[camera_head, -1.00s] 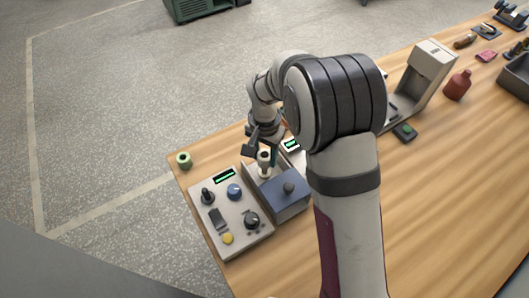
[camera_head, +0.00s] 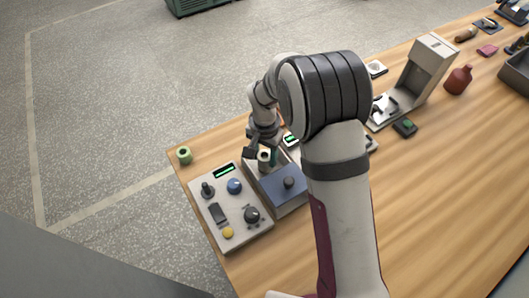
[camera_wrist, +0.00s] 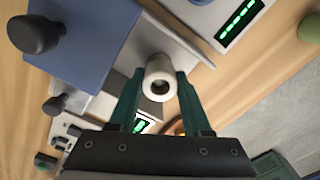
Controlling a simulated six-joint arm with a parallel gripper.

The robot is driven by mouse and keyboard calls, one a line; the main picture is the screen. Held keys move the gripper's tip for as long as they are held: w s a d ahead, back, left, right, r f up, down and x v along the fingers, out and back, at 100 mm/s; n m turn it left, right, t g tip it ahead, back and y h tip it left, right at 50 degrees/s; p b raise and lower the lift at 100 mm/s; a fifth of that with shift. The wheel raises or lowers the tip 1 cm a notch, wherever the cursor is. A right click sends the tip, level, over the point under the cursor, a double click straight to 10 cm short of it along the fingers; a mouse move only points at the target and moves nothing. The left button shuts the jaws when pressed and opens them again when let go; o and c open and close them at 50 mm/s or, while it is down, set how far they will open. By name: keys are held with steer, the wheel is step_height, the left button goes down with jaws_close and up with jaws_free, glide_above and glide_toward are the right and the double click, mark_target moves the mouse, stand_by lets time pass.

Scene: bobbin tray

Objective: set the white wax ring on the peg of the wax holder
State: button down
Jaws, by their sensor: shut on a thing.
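The white wax ring (camera_wrist: 158,66) is a short pale cylinder with a round opening at its end, between the two green fingers in the wrist view. My gripper (camera_wrist: 160,88) is shut on it. In the head view the ring (camera_head: 264,155) shows small at my gripper (camera_head: 262,151), over or in the grey open part beside the blue lid. I cannot make out the wax holder's peg for certain, and cannot tell whether the ring is around it or above it.
A blue lid with a dark knob (camera_head: 288,182) is close beside my gripper. A control panel (camera_head: 243,240) with knobs and a display stands to the left. A green spool (camera_head: 184,156) sits near the table edge. A red bottle (camera_head: 458,80) is far right.

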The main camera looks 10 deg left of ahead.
steer(key=shift+f, duration=0.65)
steer(key=shift+f, duration=0.15)
steer(key=shift+c, duration=1.3)
jaws_free()
